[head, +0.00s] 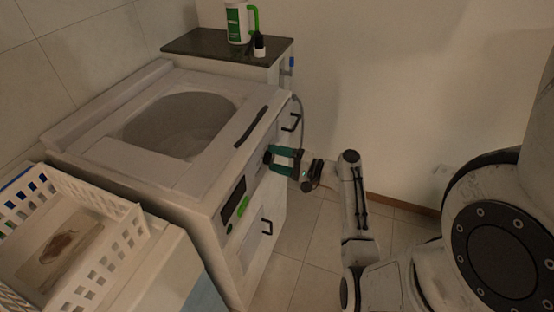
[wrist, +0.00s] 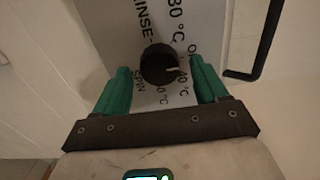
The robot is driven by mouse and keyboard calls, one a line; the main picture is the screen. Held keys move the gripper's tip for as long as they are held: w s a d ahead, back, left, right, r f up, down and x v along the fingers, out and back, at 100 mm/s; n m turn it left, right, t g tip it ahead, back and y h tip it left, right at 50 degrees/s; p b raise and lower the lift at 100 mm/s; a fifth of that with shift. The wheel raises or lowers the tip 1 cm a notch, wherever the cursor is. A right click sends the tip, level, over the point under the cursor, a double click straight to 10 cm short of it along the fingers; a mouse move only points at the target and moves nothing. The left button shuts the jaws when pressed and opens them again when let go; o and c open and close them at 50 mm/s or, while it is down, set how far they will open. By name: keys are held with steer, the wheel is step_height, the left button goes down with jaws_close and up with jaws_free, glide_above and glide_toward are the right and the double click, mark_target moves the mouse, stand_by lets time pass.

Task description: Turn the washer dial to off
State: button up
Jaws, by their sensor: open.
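The washer dial (wrist: 159,64) is a round black knob on a light panel in the wrist view. Its white mark points right, toward the lettering there. Printed labels around it include "RINSE", "SPIN" and several temperatures; a label starting with "O" is cut off at upper right. My gripper (wrist: 161,75) is open, with one green finger on each side of the dial and a gap visible at both sides. In the head view my gripper (head: 271,156) is at the front panel of the white washer (head: 190,180), and its fingers mostly hide the dial.
A black bar handle (wrist: 262,45) is just right of the right finger. A display (head: 234,200) and green button (head: 243,205) are on the panel. A white basket (head: 120,225) stands left; a dark-topped cabinet (head: 205,42) holds bottles behind. Floor (head: 300,225) before the washer is clear.

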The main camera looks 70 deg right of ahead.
steer(key=s, duration=1)
steer(key=shift+s+b, duration=0.2)
steer(key=shift+b, duration=0.25)
steer(key=w+a+f+n+g+y, duration=0.2)
steer(key=a+f+n+g, duration=0.1)
steer(key=a, duration=0.4)
steer(key=w+a+f+n+g+y+p, duration=0.1)
steer(key=a+f+n+g+y, duration=0.2)
steer(key=a, duration=0.4)
steer(key=w+a+f+n+g, duration=0.2)
steer(key=a+f+n+g, duration=0.15)
steer(key=a, duration=0.35)
steer(key=s+a+r+n+g+h+p, duration=0.1)
steer(key=s+a+r+n+g+h, duration=0.3)
steer(key=s+a+n+g, duration=0.3)
steer(key=a, duration=0.3)
steer(key=shift+s+a+r+n+h, duration=0.15)
steer(key=shift+s+a+n+h, duration=0.05)
steer(key=shift+n+h, duration=0.15)
steer(key=shift+s+r+g+h, duration=0.2)
steer(key=shift+r+g+h, duration=0.05)
steer(key=shift+r, duration=0.1)
